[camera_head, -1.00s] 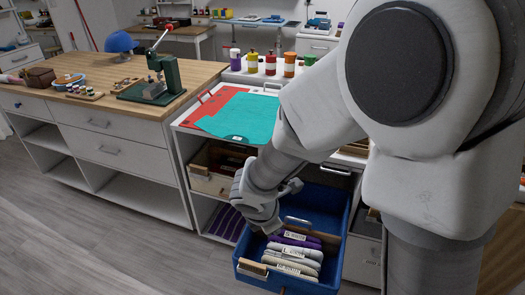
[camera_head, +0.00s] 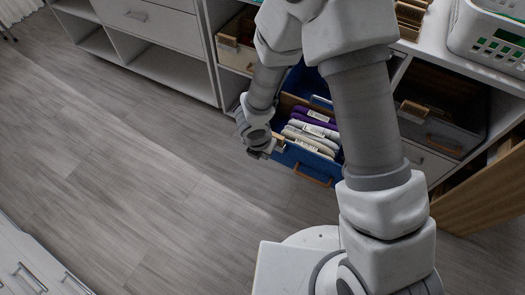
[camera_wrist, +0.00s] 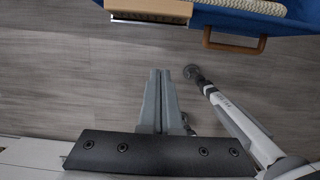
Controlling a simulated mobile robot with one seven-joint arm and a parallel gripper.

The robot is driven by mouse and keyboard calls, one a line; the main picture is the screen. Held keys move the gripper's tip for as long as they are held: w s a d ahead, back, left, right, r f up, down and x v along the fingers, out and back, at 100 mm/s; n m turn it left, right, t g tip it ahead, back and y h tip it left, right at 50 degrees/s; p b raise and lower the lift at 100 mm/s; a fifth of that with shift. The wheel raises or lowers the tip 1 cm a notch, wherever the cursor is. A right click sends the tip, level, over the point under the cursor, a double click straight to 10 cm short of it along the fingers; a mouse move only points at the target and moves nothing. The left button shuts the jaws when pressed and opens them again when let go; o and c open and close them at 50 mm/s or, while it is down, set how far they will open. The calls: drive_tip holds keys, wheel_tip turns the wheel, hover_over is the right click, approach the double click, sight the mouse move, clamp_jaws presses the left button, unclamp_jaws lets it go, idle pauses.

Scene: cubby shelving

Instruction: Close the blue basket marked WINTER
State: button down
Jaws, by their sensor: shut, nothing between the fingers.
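The blue basket (camera_head: 289,156) is pulled out of the cubby shelving like a drawer in the head view. It holds folded white and purple items with paper labels and wooden dividers. A brown handle (camera_head: 313,176) is on its front. In the wrist view the basket (camera_wrist: 265,22) crosses the top right, with the handle (camera_wrist: 234,42) hanging from its front. I cannot read a WINTER mark. My gripper (camera_head: 262,153) is at the basket's front left corner in the head view. In the wrist view my gripper (camera_wrist: 160,75) is shut and empty, apart from the handle and left of it.
A grey bin (camera_head: 430,140) sits in the cubby to the right, and another bin (camera_head: 236,45) to the left. A white crate (camera_head: 488,40) stands on the shelf top. A wooden panel (camera_head: 480,195) juts out at the right. The floor (camera_head: 130,160) in front is clear.

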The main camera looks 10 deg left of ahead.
drive_tip(key=shift+w+d+f+p, duration=0.15)
drive_tip(key=shift+w+d+f, duration=0.15)
drive_tip(key=shift+w, duration=0.4)
drive_tip(key=shift+w+d+f+p, duration=0.15)
drive_tip(key=shift+w+d+f, duration=0.15)
drive_tip(key=shift+w, duration=0.45)
drive_tip(key=shift+w+d+f+p, duration=0.2)
drive_tip(key=shift+w+f, duration=0.2)
drive_tip(key=shift+w, duration=0.3)
drive_tip(key=shift+w, duration=0.1)
